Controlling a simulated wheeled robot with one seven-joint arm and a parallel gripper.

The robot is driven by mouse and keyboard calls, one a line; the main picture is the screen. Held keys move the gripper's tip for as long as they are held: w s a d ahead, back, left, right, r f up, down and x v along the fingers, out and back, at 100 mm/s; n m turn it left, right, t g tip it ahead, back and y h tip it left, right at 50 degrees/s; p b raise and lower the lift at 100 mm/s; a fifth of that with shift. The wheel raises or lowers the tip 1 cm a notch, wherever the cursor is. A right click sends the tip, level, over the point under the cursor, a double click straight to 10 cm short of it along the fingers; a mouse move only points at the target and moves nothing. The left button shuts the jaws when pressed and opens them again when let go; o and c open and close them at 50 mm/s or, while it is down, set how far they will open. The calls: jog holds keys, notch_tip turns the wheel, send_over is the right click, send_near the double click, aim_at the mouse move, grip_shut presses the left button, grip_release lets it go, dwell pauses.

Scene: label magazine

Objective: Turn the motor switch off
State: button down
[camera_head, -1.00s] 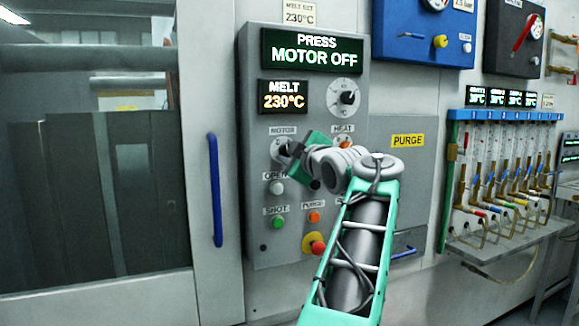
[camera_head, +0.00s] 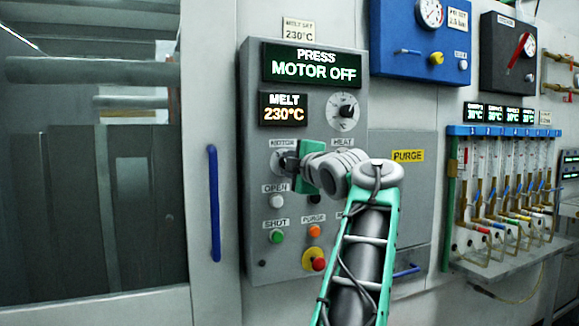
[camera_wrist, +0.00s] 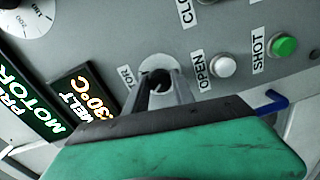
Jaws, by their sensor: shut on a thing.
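The motor switch (camera_wrist: 155,64) is a round dial under the MOTOR label on the grey control panel (camera_head: 350,230). In the head view, my gripper (camera_head: 285,160) is at this switch, and the wrist part of my arm hides some of it. In the wrist view, my gripper (camera_wrist: 160,88) has its two fingers on either side of the switch's knob and is shut on it. The exact angle of the knob is hard to tell. A display (camera_head: 312,64) at the panel's top reads PRESS, MOTOR OFF.
A white OPEN button (camera_head: 276,201), a green SHOT button (camera_head: 277,236) and a red stop button on yellow (camera_head: 315,262) lie below the switch. A blue door handle (camera_head: 214,203) is to the left.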

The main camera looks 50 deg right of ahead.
jog(key=c, duration=1.1)
grip_release()
jog(key=shift+o, duration=0.2)
jog(key=v, duration=0.7)
jog(key=shift+s+a+b, duration=0.2)
jog(key=shift+s+b, duration=0.1)
jog(key=shift+f, duration=0.1)
